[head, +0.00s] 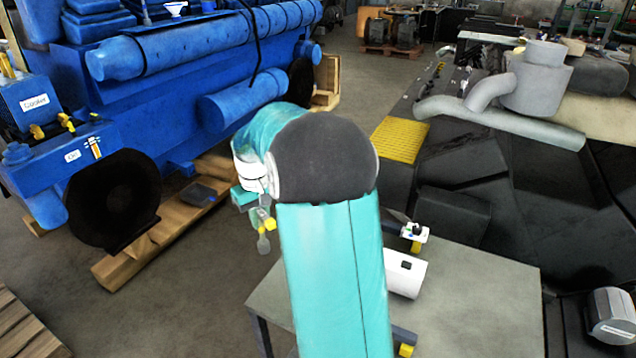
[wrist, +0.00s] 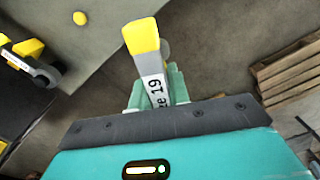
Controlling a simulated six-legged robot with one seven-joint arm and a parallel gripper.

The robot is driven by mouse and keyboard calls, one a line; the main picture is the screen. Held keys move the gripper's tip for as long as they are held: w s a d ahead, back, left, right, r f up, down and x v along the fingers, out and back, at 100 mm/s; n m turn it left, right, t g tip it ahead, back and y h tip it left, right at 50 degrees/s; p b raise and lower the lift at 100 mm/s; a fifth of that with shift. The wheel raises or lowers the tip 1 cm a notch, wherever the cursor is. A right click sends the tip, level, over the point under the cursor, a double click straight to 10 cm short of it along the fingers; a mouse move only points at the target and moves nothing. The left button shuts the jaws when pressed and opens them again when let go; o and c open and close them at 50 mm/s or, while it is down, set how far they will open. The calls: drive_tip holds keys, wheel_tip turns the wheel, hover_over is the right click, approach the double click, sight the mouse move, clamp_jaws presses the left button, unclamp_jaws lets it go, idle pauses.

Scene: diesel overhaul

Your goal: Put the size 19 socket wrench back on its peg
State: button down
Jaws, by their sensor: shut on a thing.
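The size 19 socket wrench (wrist: 143,38) is held by my gripper (wrist: 157,90). In the wrist view its yellow end points away from me and a white label reading "ze 19" shows between the green fingers. A grey round part shows behind the yellow end. In the head view my gripper (head: 258,207) hangs left of my arm, beyond the table's left edge. The wrench's yellow part (head: 271,224) shows below it there. My gripper is shut on the wrench. I cannot make out an empty peg in either view.
A grey table (head: 480,295) stands at lower right with a white cylinder (head: 404,274) and a labelled yellow-tipped tool (head: 414,233). A similar tool (wrist: 30,62) shows in the wrist view. A blue engine (head: 190,60) stands left on timbers. A pallet (wrist: 290,70) lies right.

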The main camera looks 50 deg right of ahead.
drive_tip(key=s+d+r+m, duration=0.1)
drive_tip(key=s+d+r, duration=0.8)
drive_tip(key=s+d, duration=0.15)
wheel_tip(320, 180, down, 7)
drive_tip(key=shift+w+d+f, duration=0.15)
drive_tip(key=shift+w+d, duration=0.1)
drive_tip(key=shift+f, duration=0.15)
idle(0.4)
drive_tip(key=shift+f, duration=1.05)
drive_tip(key=c, duration=0.7)
unclamp_jaws()
drive_tip(key=shift+r, duration=0.1)
drive_tip(key=shift+r, duration=4.4)
